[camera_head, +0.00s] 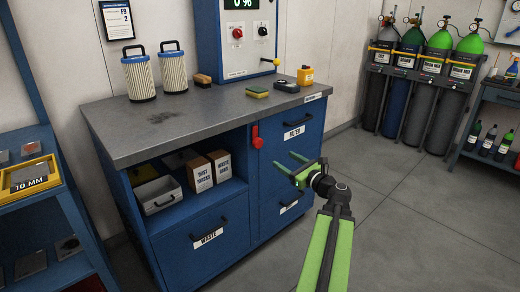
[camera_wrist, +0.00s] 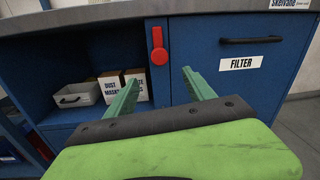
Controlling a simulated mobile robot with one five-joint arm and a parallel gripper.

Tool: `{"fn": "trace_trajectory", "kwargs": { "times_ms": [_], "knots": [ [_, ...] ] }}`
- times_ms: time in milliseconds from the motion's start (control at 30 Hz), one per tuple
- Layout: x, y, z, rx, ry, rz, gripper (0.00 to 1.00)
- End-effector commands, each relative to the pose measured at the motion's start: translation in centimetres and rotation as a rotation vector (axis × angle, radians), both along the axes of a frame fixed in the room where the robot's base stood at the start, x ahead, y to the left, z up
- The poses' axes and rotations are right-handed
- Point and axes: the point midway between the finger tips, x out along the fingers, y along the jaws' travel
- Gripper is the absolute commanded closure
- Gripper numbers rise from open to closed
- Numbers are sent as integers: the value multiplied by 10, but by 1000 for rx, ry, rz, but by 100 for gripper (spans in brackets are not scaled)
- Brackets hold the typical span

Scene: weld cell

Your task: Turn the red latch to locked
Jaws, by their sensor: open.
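The red latch (camera_head: 257,137) is on the blue cabinet front, between the open shelf and the drawer front labelled FILTER. In the wrist view the red latch (camera_wrist: 158,46) hangs upright, with its round end at the bottom and its narrow end up. My gripper (camera_head: 288,160) is open and empty, in front of the cabinet, below and to the right of the latch. In the wrist view my gripper (camera_wrist: 160,84) has its two green fingers spread, with the latch beyond and above the gap. The fingers appear apart from the latch.
The FILTER front (camera_head: 292,137) has a black handle right of the latch. The cabinet's worktop (camera_head: 200,120) overhangs above. Boxes (camera_head: 200,173) and a grey bin (camera_head: 158,194) stand on the open shelf. The floor (camera_head: 400,215) to the right is clear.

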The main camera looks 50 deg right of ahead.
Motion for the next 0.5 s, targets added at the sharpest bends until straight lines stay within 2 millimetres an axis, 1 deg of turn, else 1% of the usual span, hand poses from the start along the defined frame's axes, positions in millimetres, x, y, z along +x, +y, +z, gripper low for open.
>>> {"fn": "trace_trajectory", "kwargs": {
  "times_ms": [33,300,500],
  "knots": [
    [13,-2,0,-1,1,4,38],
    [82,-13,0,-2,1,5,38],
    [127,-19,0,-3,2,5,38]
  ]
}}
